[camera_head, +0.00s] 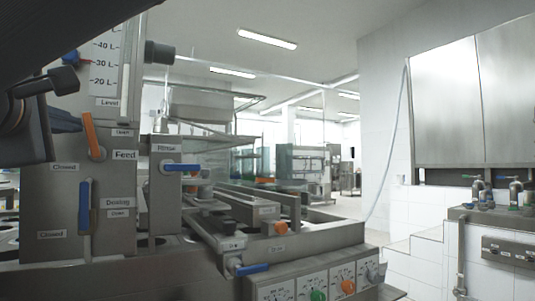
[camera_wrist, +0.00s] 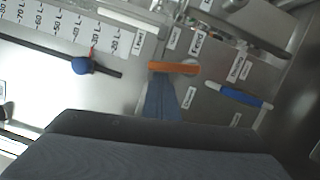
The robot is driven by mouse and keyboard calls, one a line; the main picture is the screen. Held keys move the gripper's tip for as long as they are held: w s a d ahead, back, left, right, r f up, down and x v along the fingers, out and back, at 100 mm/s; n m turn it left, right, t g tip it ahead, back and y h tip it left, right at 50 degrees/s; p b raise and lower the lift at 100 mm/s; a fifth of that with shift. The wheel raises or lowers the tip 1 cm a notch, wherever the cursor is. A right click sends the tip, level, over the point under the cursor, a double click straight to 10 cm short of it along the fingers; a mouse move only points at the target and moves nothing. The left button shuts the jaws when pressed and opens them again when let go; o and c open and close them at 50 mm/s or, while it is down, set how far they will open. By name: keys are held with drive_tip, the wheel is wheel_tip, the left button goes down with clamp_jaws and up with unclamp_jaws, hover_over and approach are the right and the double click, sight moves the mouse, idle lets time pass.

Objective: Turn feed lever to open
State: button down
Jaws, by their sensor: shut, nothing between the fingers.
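The orange feed lever (camera_head: 93,136) is on the steel panel beside the "Feed" label (camera_head: 124,155). Its handle points up and leans slightly left from its pivot. It also shows in the wrist view (camera_wrist: 174,67), where the label on one side reads "Open" (camera_wrist: 173,38) and the one on the other reads "Closed" (camera_wrist: 190,98). My gripper (camera_wrist: 161,82) is shut and empty, its blue fingers on the "Closed" side, tips right at the handle. I cannot tell whether they touch. In the head view my gripper (camera_head: 78,122) comes in from the left.
A blue dosing lever (camera_head: 85,206) hangs below, and a blue rinse lever (camera_head: 181,168) sticks out to the right. The level scale (camera_head: 104,65) with its blue knob (camera_wrist: 81,66) stands above the feed lever. Dials (camera_head: 318,289) line the lower front.

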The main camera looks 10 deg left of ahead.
drive_tip(key=shift+w+d+r+m+g+b, duration=0.15)
drive_tip(key=shift+w+d+r+m+b, duration=0.1)
drive_tip(key=shift+m+b, duration=0.35)
drive_tip(key=shift+w+d+r+m+g+b, duration=0.15)
drive_tip(key=shift+w+d+m+b, duration=0.2)
drive_tip(key=shift+m, duration=0.35)
drive_tip(key=shift+s+a, duration=0.1)
drive_tip(key=shift+s, duration=0.05)
drive_tip(key=shift+a, duration=0.15)
drive_tip(key=s+p, duration=0.1)
drive_tip(key=s, duration=1)
drive_tip(key=shift+s+d, duration=0.35)
drive_tip(key=shift+d, duration=0.05)
